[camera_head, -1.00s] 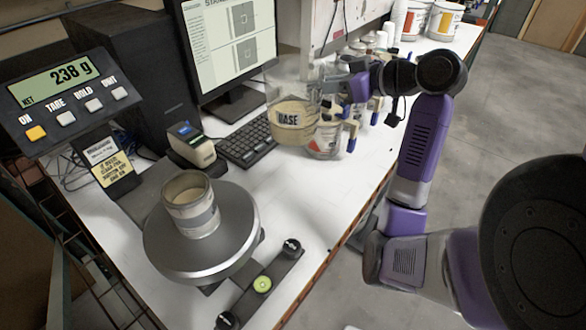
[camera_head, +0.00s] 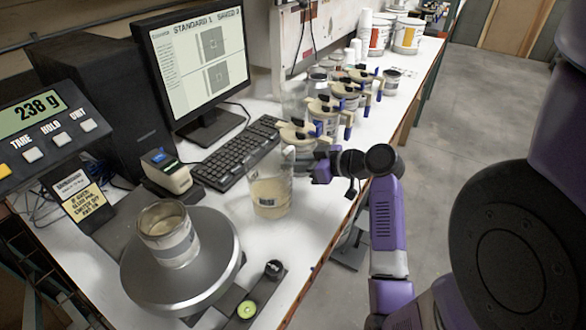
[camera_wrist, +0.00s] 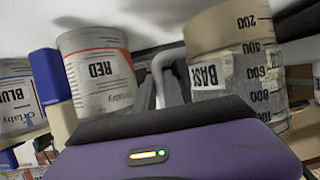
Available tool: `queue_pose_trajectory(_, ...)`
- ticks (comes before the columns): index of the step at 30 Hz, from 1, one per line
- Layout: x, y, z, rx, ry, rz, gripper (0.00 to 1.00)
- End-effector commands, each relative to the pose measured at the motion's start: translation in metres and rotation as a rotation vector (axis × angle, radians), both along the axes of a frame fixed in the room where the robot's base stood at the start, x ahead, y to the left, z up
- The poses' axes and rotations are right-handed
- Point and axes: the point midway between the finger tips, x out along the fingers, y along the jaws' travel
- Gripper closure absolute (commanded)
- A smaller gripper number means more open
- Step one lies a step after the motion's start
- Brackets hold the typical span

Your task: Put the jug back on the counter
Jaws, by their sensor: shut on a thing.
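The clear jug (camera_head: 270,190) with cream liquid is upright over the white counter (camera_head: 305,225), between the scale and the row of lidded pitchers. Its base is at or close above the counter; I cannot tell whether it touches. My gripper (camera_head: 306,168) comes from the right and is shut on the jug's handle. The wrist view looks upside down. There the jug (camera_wrist: 235,65) shows its BASE label and volume marks, and its pale handle (camera_wrist: 170,70) runs between the fingers of my gripper (camera_wrist: 160,92).
A can (camera_head: 168,235) stands on the round scale plate (camera_head: 205,285) at left; the display (camera_head: 45,110) reads 238 g. A keyboard (camera_head: 235,155) lies behind the jug. Several lidded pitchers (camera_head: 325,112) stand behind my gripper; red (camera_wrist: 98,72) and blue (camera_wrist: 18,95) labelled ones show nearby.

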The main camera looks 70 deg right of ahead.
Motion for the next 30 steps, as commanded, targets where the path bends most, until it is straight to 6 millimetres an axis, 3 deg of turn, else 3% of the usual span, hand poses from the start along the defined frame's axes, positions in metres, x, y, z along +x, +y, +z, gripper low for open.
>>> queue_pose_trajectory(5,0.000,0.000,-0.017,0.001,-0.002,0.000,1.00)
queue_pose_trajectory(17,0.000,0.000,-0.023,-0.001,-0.003,0.000,1.00)
queue_pose_trajectory(18,0.000,0.000,-0.023,0.000,-0.001,0.000,0.82)
queue_pose_trajectory(21,0.000,0.000,-0.022,0.000,0.000,0.000,0.66)
queue_pose_trajectory(30,0.000,0.000,-0.022,0.000,0.000,0.000,0.66)
